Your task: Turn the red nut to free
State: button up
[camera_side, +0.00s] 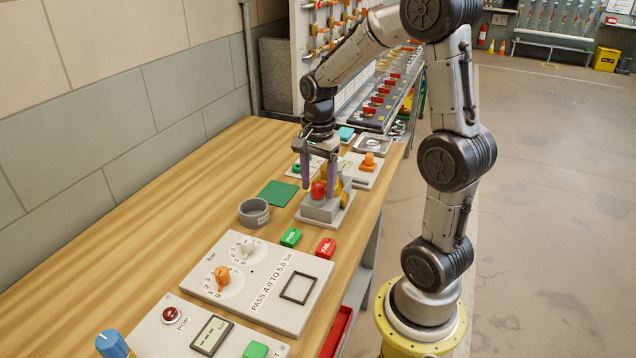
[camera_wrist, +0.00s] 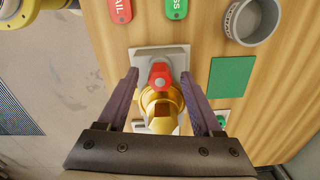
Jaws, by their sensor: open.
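The red nut (camera_side: 318,190) sits at the front of a brass valve (camera_side: 343,186) on a grey block with a pale base plate (camera_side: 322,212). In the wrist view the red nut (camera_wrist: 160,76) is upright in the middle, with the brass body (camera_wrist: 161,108) just below it. My gripper (camera_side: 318,182) is above the valve, fingers pointing down. In the wrist view my gripper (camera_wrist: 160,84) is open, one finger on each side of the valve, with visible gaps to the nut. I cannot tell the finger height exactly.
A grey ring cup (camera_side: 254,212) and a green square (camera_side: 278,193) lie left of the valve. Green (camera_side: 290,237) and red (camera_side: 326,247) tags lie in front. A dial panel (camera_side: 255,283) stands nearer. An orange-knobbed plate (camera_side: 366,168) is behind. Bare wood is free along the left.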

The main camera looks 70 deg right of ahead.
grip_shut()
dwell(0.4)
jog(key=shift+n, duration=0.3)
jog(key=n, duration=0.3)
jog(key=shift+n, duration=0.4)
jog(key=n, duration=0.9)
jog(key=shift+n, duration=1.8)
